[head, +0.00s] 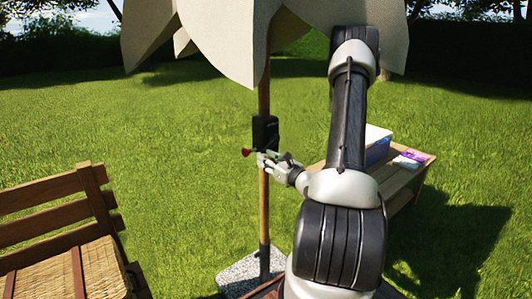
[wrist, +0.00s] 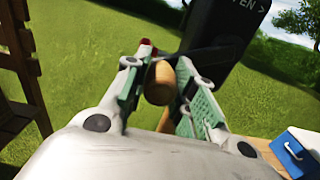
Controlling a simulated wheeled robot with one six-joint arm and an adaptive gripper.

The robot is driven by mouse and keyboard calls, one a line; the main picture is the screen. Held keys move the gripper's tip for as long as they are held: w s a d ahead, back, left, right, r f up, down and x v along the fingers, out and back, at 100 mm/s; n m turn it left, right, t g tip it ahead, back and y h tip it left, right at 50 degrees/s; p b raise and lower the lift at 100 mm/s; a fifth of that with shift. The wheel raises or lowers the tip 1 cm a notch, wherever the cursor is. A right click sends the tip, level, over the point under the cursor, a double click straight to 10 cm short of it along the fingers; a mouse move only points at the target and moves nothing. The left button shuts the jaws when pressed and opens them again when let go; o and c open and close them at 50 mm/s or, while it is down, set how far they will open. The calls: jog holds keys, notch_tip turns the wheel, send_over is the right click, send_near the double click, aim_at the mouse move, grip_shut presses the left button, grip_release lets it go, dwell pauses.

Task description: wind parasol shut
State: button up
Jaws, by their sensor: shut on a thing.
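The cream parasol canopy (head: 225,35) hangs in drooping, partly folded panels at the top of the head view. Its wooden pole (head: 264,210) stands upright in a speckled base (head: 245,272). A black crank housing (head: 265,132) is fixed to the pole, and its lettering ends in "EN >" in the wrist view (wrist: 225,25). My gripper (head: 266,158) is at the pole just below the housing. In the wrist view, my gripper (wrist: 158,88) is closed around a rounded wooden crank knob (wrist: 158,84) beside a dark crank arm (wrist: 200,54). A red part (head: 246,152) shows left of the pole.
A wooden bench (head: 60,195) with a woven seat stands at left. A low wooden table (head: 398,182) at right holds a blue and white box (head: 377,146) and a small pink and white packet (head: 410,159). Open lawn lies behind the pole.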

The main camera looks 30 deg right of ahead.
jog(key=d+f, duration=0.4)
jog(key=d, duration=0.3)
jog(key=shift+w+d+f, duration=0.15)
jog(key=shift+w+f, duration=0.1)
jog(key=shift+w, duration=0.05)
jog(key=o, duration=1.1)
jog(key=shift+o, duration=0.2)
jog(key=s, duration=1)
jog(key=shift+d, duration=0.35)
